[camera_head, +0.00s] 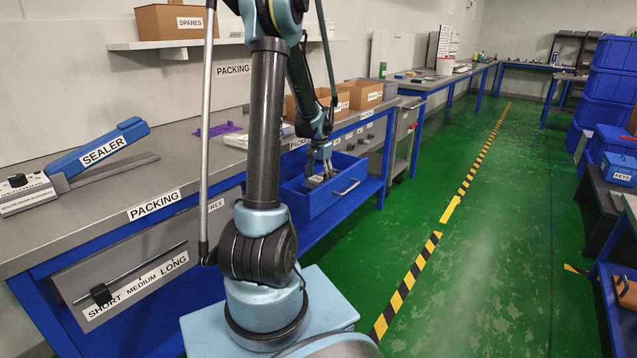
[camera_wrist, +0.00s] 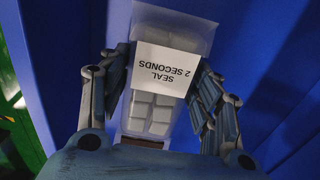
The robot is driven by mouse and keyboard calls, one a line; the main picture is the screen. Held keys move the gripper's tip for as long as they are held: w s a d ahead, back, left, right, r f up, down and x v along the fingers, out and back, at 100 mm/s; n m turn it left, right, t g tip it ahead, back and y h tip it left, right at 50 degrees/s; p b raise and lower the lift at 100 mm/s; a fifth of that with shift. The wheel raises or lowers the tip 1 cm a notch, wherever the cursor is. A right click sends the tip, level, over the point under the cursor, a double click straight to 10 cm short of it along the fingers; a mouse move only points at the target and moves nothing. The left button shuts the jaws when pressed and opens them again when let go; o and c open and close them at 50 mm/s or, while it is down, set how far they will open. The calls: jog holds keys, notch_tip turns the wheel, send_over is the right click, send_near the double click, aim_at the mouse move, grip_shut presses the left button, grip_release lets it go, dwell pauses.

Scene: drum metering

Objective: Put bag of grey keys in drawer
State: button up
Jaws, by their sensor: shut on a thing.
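The bag of grey keys (camera_wrist: 153,112) is a clear pouch with pale grey square keys and a white label reading "SEAL 2 SECONDS", upside down in the wrist view. My gripper (camera_wrist: 161,70) has one finger on each side of the bag and is shut on it. In the head view my gripper (camera_head: 320,177) points down into the open blue drawer (camera_head: 335,203) under the packing bench. Blue drawer walls surround the bag in the wrist view. I cannot tell whether the bag touches the drawer floor.
The packing bench (camera_head: 190,160) carries a blue sealer (camera_head: 98,148) and cardboard boxes (camera_head: 362,95). Blue bins (camera_head: 613,85) stand at the right. The green floor between is clear.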

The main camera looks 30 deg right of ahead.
aim_at(319, 178)
jog(key=shift+f, duration=0.45)
jog(key=o, duration=1.2)
notch_tip(319, 178, up, 12)
jog(key=shift+r, duration=0.1)
